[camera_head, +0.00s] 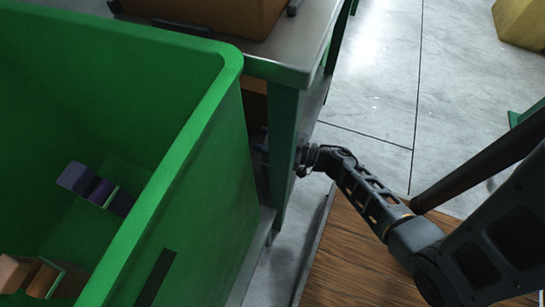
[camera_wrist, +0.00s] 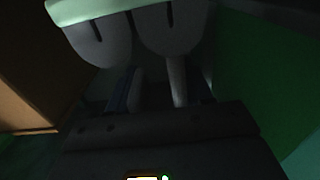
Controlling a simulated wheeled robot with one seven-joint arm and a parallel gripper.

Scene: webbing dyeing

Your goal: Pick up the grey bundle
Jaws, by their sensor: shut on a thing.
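The grey bundle (camera_wrist: 100,42) fills the top of the dark wrist view, with rounded folds and a pale green band (camera_wrist: 105,9) across it. My gripper (camera_wrist: 152,80) is shut on it; its fingers are dim and their exact contact is hard to make out. In the head view my arm reaches left to the green table leg, and my gripper is mostly hidden behind that leg, below the tabletop. The grey bundle cannot be made out in the head view.
A large green bin (camera_head: 205,150) stands close on the left, holding a purple bundle (camera_head: 100,190) and an orange-brown bundle (camera_head: 42,280). The table (camera_head: 285,50) carries a brown box (camera_head: 215,12). A wooden surface (camera_head: 350,262) lies below my arm. Open floor (camera_head: 375,90) is at upper right.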

